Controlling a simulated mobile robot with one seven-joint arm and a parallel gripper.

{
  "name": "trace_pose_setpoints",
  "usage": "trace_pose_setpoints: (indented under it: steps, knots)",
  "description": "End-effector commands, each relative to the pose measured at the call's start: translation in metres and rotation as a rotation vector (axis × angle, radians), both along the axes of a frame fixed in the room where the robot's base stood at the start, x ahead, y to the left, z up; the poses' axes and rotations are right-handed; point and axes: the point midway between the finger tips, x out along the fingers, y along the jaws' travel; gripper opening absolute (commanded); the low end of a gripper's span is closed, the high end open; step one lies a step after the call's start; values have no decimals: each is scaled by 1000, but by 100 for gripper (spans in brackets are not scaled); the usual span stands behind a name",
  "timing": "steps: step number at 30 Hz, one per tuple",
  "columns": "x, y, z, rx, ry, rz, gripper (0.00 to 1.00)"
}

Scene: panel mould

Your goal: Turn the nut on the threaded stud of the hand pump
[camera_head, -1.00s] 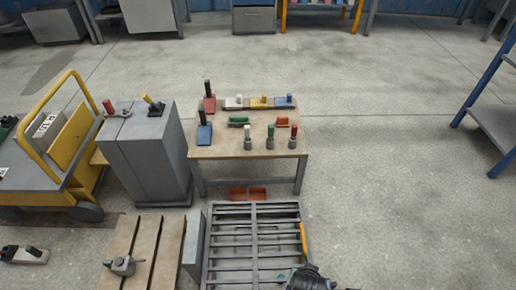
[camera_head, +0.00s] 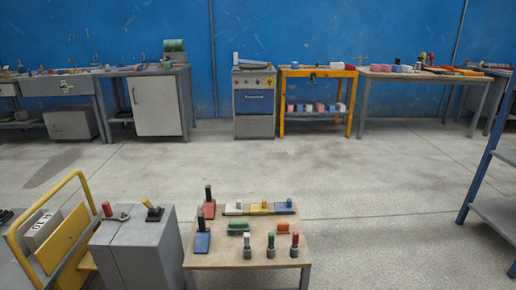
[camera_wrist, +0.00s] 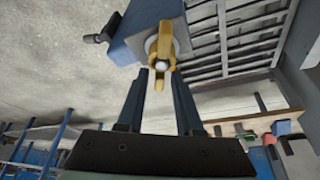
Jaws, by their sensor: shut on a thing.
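In the wrist view a yellow wing-shaped nut (camera_wrist: 162,43) sits on the end of a blue-grey body that I take to be the hand pump (camera_wrist: 124,22). A pale round end, apparently the tip of the threaded stud (camera_wrist: 162,66), shows at the nut's middle. A dark handle (camera_wrist: 99,38) sticks out to the left of the body. My gripper (camera_wrist: 161,74) has its two dark fingers on either side of the nut's lower wing and is shut on it. The rest of the stud is hidden. The head view shows neither the pump nor my gripper.
A grey slatted rack (camera_wrist: 235,40) lies beyond the pump in the wrist view. In the head view, a small table (camera_head: 215,259) holds coloured blocks and knobs, with a grey cabinet (camera_head: 140,251) and yellow cart (camera_head: 60,243) to its left. Open floor lies behind.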

Motion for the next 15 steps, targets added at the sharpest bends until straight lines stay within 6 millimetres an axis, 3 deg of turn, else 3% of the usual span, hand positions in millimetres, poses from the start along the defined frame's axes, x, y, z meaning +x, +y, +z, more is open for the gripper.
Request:
trace_pose_setpoints:
  steps: [7,15]
  knots:
    - [-1,-1,0,0,2,-203,0]
    - [-2,-3,0,0,1,-255,0]
